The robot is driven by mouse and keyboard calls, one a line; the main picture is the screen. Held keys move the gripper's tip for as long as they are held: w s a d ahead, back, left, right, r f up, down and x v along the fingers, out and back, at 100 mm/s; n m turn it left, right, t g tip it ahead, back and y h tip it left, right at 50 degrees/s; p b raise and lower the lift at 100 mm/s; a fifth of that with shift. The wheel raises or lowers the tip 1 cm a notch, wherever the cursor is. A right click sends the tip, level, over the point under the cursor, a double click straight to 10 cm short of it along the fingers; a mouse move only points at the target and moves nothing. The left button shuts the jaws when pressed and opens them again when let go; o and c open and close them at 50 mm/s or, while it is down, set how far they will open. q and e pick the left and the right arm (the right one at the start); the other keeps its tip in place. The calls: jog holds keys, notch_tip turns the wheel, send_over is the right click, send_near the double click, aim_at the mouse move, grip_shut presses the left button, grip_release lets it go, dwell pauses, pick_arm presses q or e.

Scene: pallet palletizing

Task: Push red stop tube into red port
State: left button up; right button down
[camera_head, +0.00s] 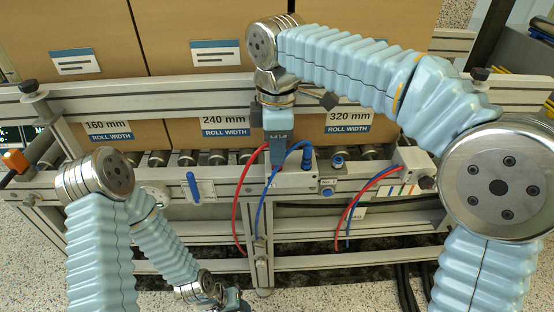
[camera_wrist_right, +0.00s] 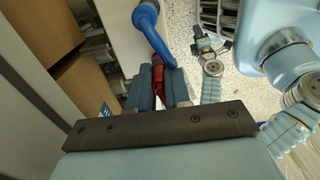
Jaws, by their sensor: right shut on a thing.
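My right gripper (camera_head: 276,164) points down over the left end of a pale valve block (camera_head: 297,183) on the conveyor's front rail. The red tube (camera_head: 237,197) leaves from beside its fingers and bends down to the left. In the right wrist view the fingers (camera_wrist_right: 163,92) are shut on a red tube end (camera_wrist_right: 158,72). The red port is hidden under the gripper, so I cannot tell how deep the tube sits. My left gripper (camera_head: 234,300) hangs low at the bottom edge, away from the block; its fingers are too small to read.
A blue tube (camera_head: 264,195) runs close beside the red one into a blue fitting (camera_head: 307,155). A second block (camera_head: 410,160) with red and blue tubes is on the right. Cardboard boxes (camera_head: 195,30) stand behind the rail. A blue handle (camera_head: 193,187) is left.

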jog(key=c, duration=1)
grip_release()
notch_tip(320, 180, up, 14)
jog(key=p, duration=0.3)
jog(key=shift+f+p, duration=0.2)
jog(key=shift+p, duration=0.15)
